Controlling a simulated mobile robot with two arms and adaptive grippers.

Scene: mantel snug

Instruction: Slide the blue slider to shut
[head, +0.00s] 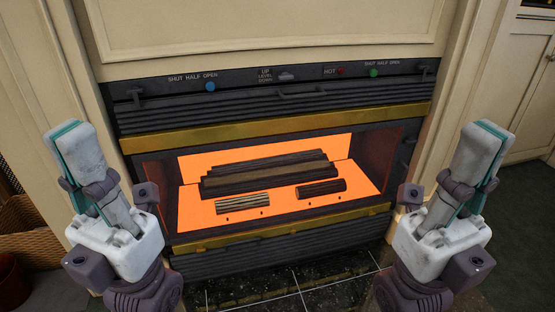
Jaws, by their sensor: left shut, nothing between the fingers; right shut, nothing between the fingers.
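The blue slider (210,86) is a small round knob on the dark control strip along the top of the fireplace. It sits below the word OPEN, at the right end of its SHUT HALF OPEN label. My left gripper (72,132) is shut and empty, pointing up, to the left of and lower in the picture than the slider, well apart from it. My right gripper (488,130) is shut and empty at the right, far from the slider.
A green slider (374,72) with a similar label, a red HOT light (341,71) and an UP LEVEL DOWN switch (287,76) share the strip. Handles (300,92) stick out below. The glowing firebox (360,179) holds logs. A wicker basket (32,240) stands at left.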

